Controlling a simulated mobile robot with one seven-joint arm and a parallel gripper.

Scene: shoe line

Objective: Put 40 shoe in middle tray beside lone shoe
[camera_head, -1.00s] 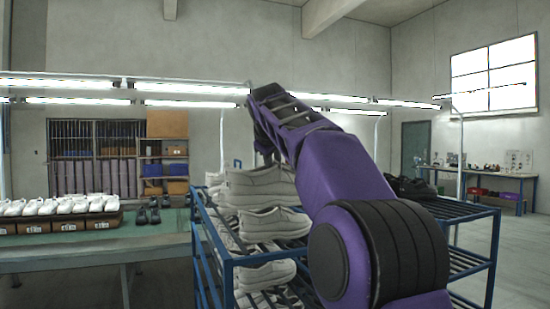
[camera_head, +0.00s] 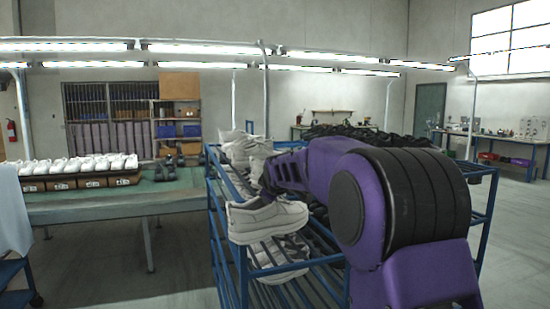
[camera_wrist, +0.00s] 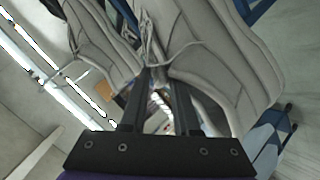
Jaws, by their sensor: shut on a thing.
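My gripper (camera_wrist: 158,76) shows its two dark fingers in the wrist view, shut on a pale grey-white shoe (camera_wrist: 225,55) near its opening and laces. A second pale shoe (camera_wrist: 95,42) is close on the left there. In the head view, a white shoe (camera_head: 265,220) is at the near left end of the blue rack (camera_head: 240,262), just below the end of my arm; the fingers are hidden there. Another white shoe (camera_head: 278,258) lies on the level below it. No size number can be read, and no shoe is clearly the lone one.
More white shoes (camera_head: 247,150) and dark shoes (camera_head: 350,134) are on the rack. On the left, a green table (camera_head: 170,197) bears labelled cardboard boxes (camera_head: 62,184) topped with white shoes, and a few dark shoes (camera_head: 168,166). Floor between table and rack is clear.

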